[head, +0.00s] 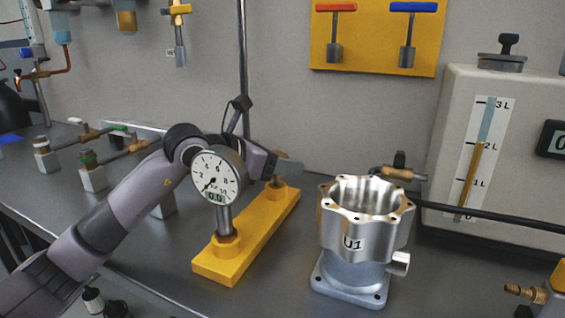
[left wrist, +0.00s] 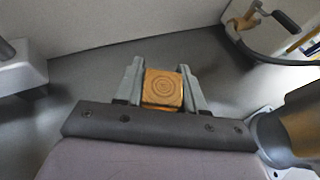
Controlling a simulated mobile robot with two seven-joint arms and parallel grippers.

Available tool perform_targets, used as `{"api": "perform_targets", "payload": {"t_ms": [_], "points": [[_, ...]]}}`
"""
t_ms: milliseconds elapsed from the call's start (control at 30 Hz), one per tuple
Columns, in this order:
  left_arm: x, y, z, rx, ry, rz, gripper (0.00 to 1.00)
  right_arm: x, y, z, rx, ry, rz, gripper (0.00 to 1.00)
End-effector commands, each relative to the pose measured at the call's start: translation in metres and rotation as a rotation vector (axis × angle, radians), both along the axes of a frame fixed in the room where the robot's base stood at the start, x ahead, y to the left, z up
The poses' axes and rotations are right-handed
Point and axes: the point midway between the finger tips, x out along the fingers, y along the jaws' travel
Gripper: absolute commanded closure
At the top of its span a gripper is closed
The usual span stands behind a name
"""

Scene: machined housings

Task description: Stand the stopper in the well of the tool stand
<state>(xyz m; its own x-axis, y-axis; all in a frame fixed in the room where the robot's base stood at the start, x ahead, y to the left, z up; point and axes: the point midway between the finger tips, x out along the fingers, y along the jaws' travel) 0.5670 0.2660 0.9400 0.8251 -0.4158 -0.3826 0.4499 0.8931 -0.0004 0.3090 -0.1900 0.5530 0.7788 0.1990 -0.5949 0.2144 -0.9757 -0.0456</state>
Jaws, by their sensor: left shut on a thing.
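My left gripper (head: 288,167) reaches over the far end of the yellow tool stand (head: 257,232). In the left wrist view its fingers (left wrist: 163,90) are shut on a brass-coloured block with rings on its top face, which I take for the stopper (left wrist: 162,87). In the head view the fingers and wrist mostly hide the stopper. The stand's far raised collar (head: 277,191) is just below the fingers; I cannot tell whether the stopper is in its well. A round dial gauge (head: 217,177) stands upright in the near collar. My right gripper is not in view.
A metal housing marked U1 (head: 352,243) stands right of the stand, open at the top. A beige tank with a level scale (head: 450,120) is behind it. A black hose (head: 480,220) runs along the right.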

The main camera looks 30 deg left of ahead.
Motion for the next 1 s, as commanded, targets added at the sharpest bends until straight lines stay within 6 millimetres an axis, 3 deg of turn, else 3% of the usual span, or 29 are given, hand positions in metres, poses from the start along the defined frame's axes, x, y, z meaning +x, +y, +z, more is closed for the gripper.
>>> {"api": "perform_targets", "payload": {"t_ms": [1000], "points": [[0.0004, -0.0012, -0.0091, -0.003, 0.004, -0.003, 0.94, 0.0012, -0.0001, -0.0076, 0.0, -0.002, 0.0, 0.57]]}}
